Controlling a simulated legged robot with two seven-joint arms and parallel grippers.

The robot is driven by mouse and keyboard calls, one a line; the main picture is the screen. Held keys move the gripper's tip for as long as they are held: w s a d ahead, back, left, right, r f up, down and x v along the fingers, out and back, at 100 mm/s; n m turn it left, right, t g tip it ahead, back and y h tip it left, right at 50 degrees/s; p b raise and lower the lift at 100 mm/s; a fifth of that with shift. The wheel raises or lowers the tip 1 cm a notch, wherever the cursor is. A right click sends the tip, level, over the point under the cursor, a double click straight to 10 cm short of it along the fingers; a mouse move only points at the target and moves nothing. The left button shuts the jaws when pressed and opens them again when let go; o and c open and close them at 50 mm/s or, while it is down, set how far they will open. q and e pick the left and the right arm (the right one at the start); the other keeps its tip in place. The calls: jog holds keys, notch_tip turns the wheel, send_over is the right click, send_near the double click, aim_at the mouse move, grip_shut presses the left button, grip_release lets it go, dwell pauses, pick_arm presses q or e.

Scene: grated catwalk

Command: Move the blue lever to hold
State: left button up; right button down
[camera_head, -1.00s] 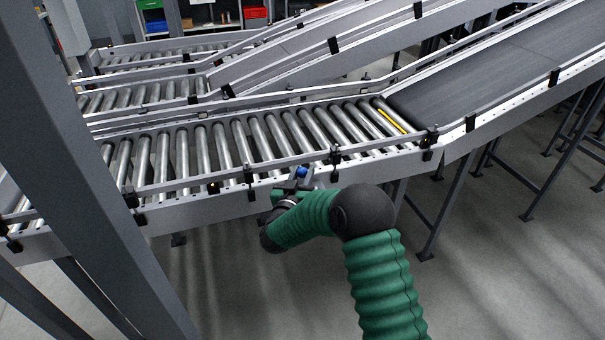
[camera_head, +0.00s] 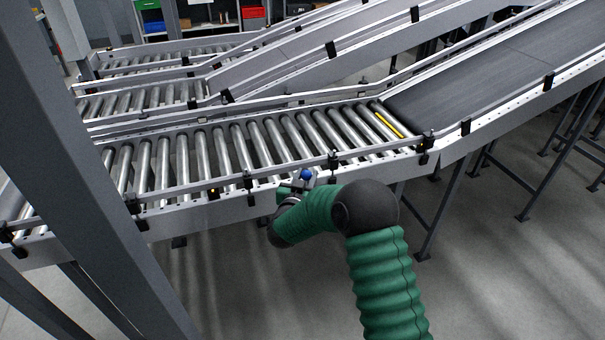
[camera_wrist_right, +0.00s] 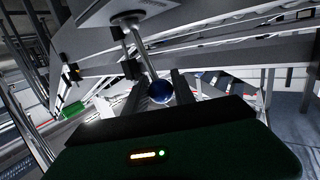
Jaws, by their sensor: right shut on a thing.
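The blue lever knob (camera_head: 306,174) shows at the near side rail of the roller conveyor, just beyond my right gripper (camera_head: 298,182). In the right wrist view the blue ball knob (camera_wrist_right: 160,92) sits at the end of a metal rod that runs up to a round pale mount (camera_wrist_right: 128,18). My right gripper (camera_wrist_right: 160,86) has its two dark fingers on either side of the knob and is shut on it. Any hold marking is not readable in these views. My left gripper is out of view.
The roller conveyor (camera_head: 215,150) and its near side rail (camera_head: 200,212) lie just beyond the gripper. A dark belt conveyor (camera_head: 490,75) rises to the right. A grey post (camera_head: 75,170) stands at the left. Bare floor (camera_head: 240,285) lies in front.

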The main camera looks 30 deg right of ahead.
jog(key=shift+s+d+r+m+y+p, duration=0.15)
jog(key=shift+d+r+m+y+p, duration=0.25)
jog(key=shift+d+r+m+p, duration=0.4)
jog(key=d+m+y, duration=0.1)
jog(key=d+m+p, duration=0.1)
jog(key=d+f+g+y, duration=0.1)
jog(key=shift+s+d+m+y+p, duration=0.15)
jog(key=shift+s+m+y+p, duration=0.15)
jog(key=shift+s+m+p, duration=0.1)
jog(key=shift+s+d+f, duration=0.1)
jog(key=shift+d+f, duration=0.15)
jog(key=shift+d, duration=0.05)
jog(key=shift+d+f, duration=0.1)
jog(key=shift+d, duration=0.05)
jog(key=c, duration=1.1)
grip_release()
jog(key=shift+s, duration=0.1)
jog(key=shift+o, duration=0.2)
jog(key=shift+f, duration=0.1)
